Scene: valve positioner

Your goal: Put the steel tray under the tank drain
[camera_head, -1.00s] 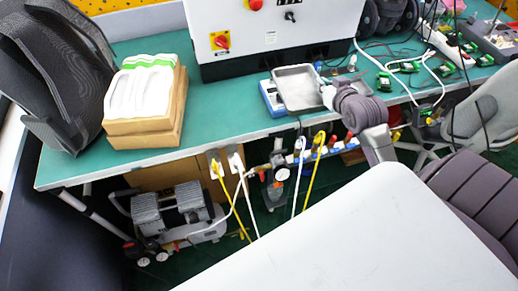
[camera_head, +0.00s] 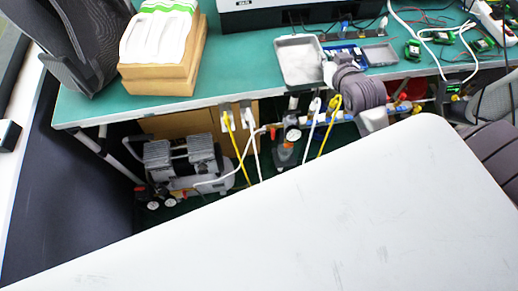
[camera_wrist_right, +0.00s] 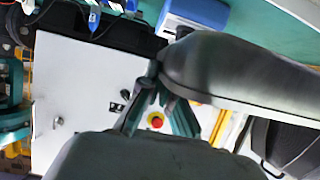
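The steel tray (camera_head: 299,60), a shallow grey rectangular pan, is in the head view at the front edge of the green bench. My right gripper (camera_head: 329,72) is at its right side and appears shut on its rim. In the right wrist view the fingers (camera_wrist_right: 153,92) meet at the end of a dark, smooth, curved piece (camera_wrist_right: 235,72), which looks like the tray seen near edge-on. The compressor with its pale tank (camera_head: 213,180) stands on the floor under the bench. Its drain is too small to make out. My left gripper is not in view.
A wooden box (camera_head: 160,80) with white contents and a dark mesh chair (camera_head: 75,45) are at left. Yellow and white hoses (camera_head: 238,150) hang from the bench front. A large white surface (camera_head: 300,225) fills the foreground. A second grey tray (camera_head: 380,54) lies on the bench.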

